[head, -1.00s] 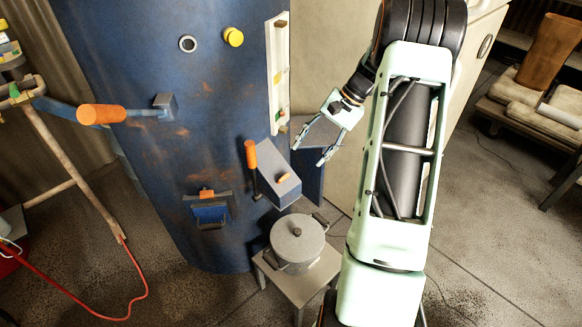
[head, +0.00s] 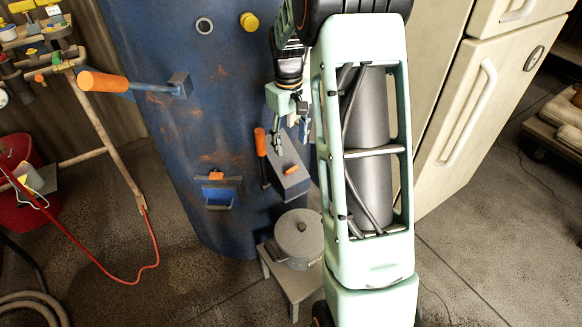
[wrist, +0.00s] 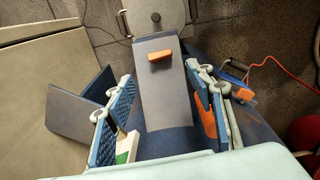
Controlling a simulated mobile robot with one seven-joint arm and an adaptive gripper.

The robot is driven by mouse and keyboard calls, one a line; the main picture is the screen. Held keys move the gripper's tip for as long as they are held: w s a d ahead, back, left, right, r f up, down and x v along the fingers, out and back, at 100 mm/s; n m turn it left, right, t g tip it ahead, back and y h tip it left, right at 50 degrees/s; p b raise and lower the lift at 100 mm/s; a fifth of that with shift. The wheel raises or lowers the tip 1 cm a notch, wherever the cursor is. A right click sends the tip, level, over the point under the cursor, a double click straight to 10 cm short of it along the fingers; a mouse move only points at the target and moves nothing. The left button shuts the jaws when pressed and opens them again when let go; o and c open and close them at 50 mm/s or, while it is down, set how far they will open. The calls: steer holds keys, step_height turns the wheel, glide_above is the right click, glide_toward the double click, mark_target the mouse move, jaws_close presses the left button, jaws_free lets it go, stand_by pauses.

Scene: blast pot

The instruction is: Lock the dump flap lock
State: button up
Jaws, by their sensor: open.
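A grey sloping chute (head: 286,178) sticks out from the blue blast pot (head: 150,120), with a small orange catch (head: 292,170) on its face. I take this catch to be the dump flap lock, though I cannot be sure. A lever with an orange handle (head: 261,142) stands at the chute's left side. My gripper (head: 289,140) is open and points down above the chute. In the wrist view the chute (wrist: 162,100) lies between my open fingers (wrist: 160,78). The orange catch (wrist: 160,56) is beyond the fingertips, apparently untouched. The orange handle (wrist: 205,118) is partly hidden by the right finger.
A lidded grey pot (head: 298,238) stands on a small stool (head: 285,280) below the chute. A long orange-handled lever (head: 104,82) juts left. A blue box with an orange tab (head: 216,175) is on the blast pot.

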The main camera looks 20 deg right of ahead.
step_height(320, 180, down, 10)
steer(key=shift+d+f+b, duration=0.1)
steer(key=shift+f+b, duration=0.15)
steer(key=shift+b, duration=0.4)
steer(key=shift+c, duration=0.2)
steer(key=c, duration=1.1)
steer(key=shift+w+d+r+m+p, duration=0.1)
steer(key=shift+r+m+p, duration=0.05)
steer(key=shift+m+p, duration=0.2)
steer(key=o, duration=1.1)
steer(key=shift+o, duration=0.2)
step_height(320, 180, up, 12)
